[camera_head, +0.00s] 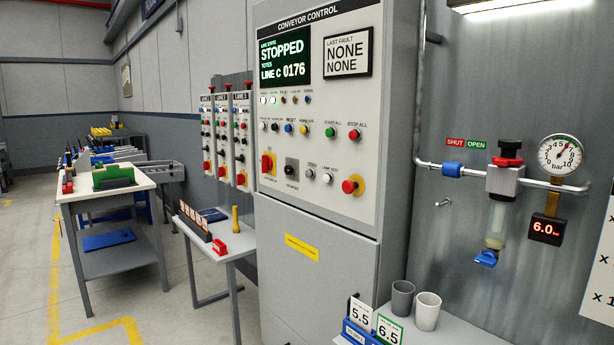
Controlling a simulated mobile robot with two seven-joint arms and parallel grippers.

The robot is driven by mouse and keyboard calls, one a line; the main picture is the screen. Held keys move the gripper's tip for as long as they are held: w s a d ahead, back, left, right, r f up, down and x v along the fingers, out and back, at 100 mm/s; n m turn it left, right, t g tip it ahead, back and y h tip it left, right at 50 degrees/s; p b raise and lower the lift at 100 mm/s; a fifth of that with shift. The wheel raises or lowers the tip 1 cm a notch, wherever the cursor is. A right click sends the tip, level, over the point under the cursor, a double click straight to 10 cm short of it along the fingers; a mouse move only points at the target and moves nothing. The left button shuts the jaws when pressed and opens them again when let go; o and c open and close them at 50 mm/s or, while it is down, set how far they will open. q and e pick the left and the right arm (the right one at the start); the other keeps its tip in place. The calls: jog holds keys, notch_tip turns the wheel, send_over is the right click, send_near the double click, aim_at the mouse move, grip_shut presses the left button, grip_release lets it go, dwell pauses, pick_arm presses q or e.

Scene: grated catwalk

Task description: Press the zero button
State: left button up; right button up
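The grey conveyor control cabinet (318,250) stands in the middle of the view, its panel facing me at an angle. Low on the panel is a small white button (310,174); the label above it seems to read ZERO, though it is tiny. Close to its right is another white button (327,178), with a label that looks like LAMP TEST. The screen (285,58) reads STOPPED and LINE C 0176. Neither of my grippers is in view.
A red mushroom button on yellow (352,186) sits right of the white buttons; a black selector (292,168) sits left. Two cups (427,311) and number cards (389,329) stand on a shelf at front right. A small table (232,248) stands left of the cabinet.

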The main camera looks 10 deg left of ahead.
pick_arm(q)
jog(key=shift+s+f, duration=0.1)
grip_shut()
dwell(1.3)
